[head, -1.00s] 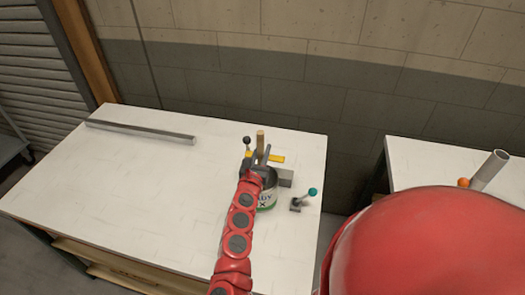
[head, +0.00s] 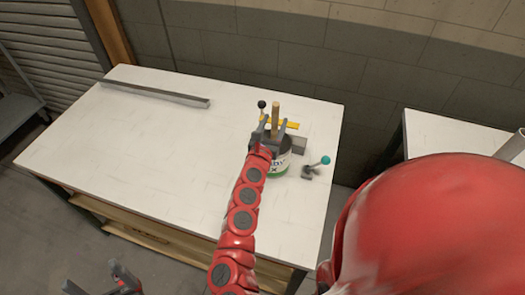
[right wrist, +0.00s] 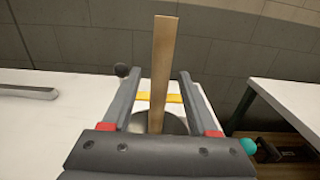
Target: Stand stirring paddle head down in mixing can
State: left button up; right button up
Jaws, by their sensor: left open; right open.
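The mixing can (head: 279,168), white and green with dark lettering, stands near the right end of the white table. The stirring paddle (head: 275,113) stands upright in it, its wooden handle pointing up; the handle also shows in the right wrist view (right wrist: 164,60). The paddle's head is hidden. My right gripper (head: 276,125) is over the can, its open fingers on either side of the handle with gaps visible in the right wrist view (right wrist: 158,76). My left gripper (head: 103,284) is open and empty at the bottom left, below the table's front edge.
A yellow bar (head: 293,126) and a black-knobbed lever (head: 262,105) are by the can. A grey block (head: 299,145) and a teal-knobbed lever (head: 318,166) are right of it. A long metal bar (head: 155,94) lies at the back left. The left and middle tabletop is clear.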

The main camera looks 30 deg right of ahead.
jog(key=b+v, duration=0.3)
jog(key=v, duration=1)
jog(key=shift+s+a, duration=0.2)
jog(key=shift+s, duration=0.1)
dwell(0.5)
